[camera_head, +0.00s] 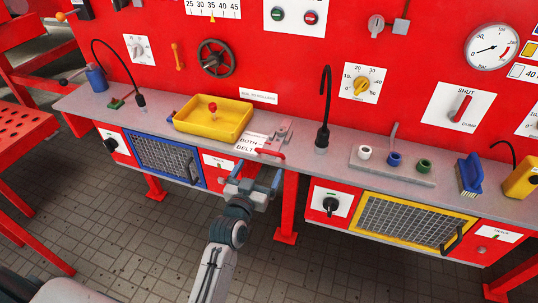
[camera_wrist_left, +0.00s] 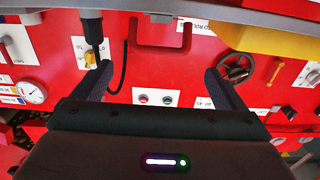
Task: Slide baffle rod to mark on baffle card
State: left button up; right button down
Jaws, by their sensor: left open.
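I cannot tell for certain which part is the baffle rod. A red U-shaped handle (camera_head: 271,154) sticks out at the counter's front edge, beside a white card (camera_head: 248,143) lettered "BOTH" and "BELT". A scale card (camera_head: 228,9) numbered 25 to 45 with a yellow pointer is on the red wall, partly cut off. My left gripper (camera_head: 252,180) is open and empty, just in front of and below the handle. In the left wrist view, the gripper (camera_wrist_left: 158,68) has its fingers apart, with the red handle (camera_wrist_left: 160,48) between and beyond them. My right gripper is not in view.
A yellow tray (camera_head: 190,125) with a red knob inside stands left of the handle. A black gooseneck (camera_head: 323,110) rises to its right. Farther right are a rack (camera_head: 395,173) of coloured rings and a blue brush (camera_head: 470,173). Tiled floor is open before the counter.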

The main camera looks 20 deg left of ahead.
aim_at(267, 153)
pick_arm(q)
jog(key=w+p, duration=0.2)
jog(key=w, duration=0.3)
jog(key=shift+w+r, duration=0.1)
jog(key=shift+r, duration=0.1)
jog(key=w+p, duration=0.1)
jog(key=w, duration=0.2)
jog(key=shift+w+d+f, duration=0.1)
jog(key=shift+w+d, duration=0.05)
jog(key=shift+w, duration=0.2)
jog(key=shift+w+f+p, duration=0.15)
jog(key=shift+w+p, duration=0.2)
jog(key=shift+w, duration=0.4)
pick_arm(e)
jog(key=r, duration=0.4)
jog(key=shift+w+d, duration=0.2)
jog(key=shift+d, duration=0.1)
pick_arm(q)
jog(key=shift+c, duration=0.2)
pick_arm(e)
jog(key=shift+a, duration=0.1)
